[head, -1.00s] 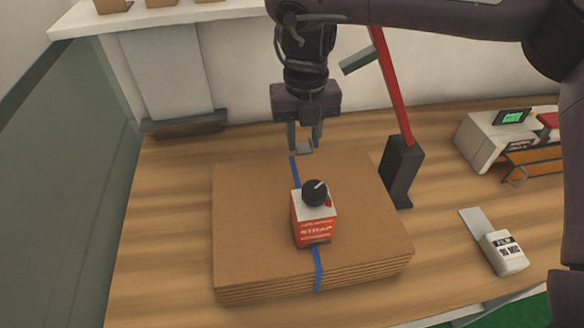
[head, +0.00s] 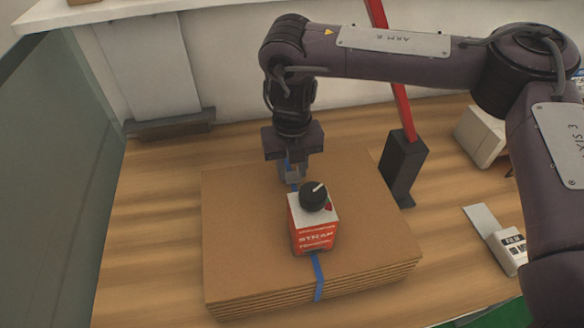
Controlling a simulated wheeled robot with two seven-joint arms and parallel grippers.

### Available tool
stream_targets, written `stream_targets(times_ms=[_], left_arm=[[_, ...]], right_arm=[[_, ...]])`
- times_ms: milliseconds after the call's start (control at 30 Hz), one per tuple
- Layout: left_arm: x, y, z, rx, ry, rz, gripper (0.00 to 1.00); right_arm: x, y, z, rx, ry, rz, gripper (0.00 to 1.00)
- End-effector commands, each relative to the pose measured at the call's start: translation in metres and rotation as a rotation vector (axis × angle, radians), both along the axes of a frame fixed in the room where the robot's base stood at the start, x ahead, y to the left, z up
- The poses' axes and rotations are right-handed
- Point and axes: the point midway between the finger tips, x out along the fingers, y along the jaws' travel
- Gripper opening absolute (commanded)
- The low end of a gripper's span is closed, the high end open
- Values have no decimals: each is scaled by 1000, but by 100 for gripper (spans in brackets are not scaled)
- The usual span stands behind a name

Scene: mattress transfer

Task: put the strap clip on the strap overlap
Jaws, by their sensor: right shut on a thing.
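The blue strap (head: 318,277) runs from back to front over a flat stack of brown cardboard (head: 245,225) on the wooden table. My right gripper (head: 293,178) points down over the back part of the stack, right at the strap's line. It is shut on the small grey strap clip (head: 292,173), which its fingers mostly hide. I cannot tell whether the clip touches the strap. The overlap itself is not clear to see. My left gripper is not in view.
A red and white box marked STRAP (head: 313,232) with a black knob stands on the stack, just in front of the gripper. A black post base (head: 403,165) with a red bar stands to the right. A film dispenser (head: 510,249) lies at the right.

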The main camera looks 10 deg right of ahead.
Motion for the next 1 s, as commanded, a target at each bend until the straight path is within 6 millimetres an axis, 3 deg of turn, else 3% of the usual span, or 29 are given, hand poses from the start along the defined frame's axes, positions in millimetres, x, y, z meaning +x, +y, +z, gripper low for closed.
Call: stream_targets(times_ms=[433,467,600,1000], left_arm=[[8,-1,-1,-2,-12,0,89],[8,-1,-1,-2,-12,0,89],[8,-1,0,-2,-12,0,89],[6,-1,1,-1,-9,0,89]], right_arm=[[0,0,-9,1,-1,0,9],[0,0,-9,1,-1,0,33],[0,0,-8,0,-1,0,51],[1,0,1,-1,-5,0,52]])
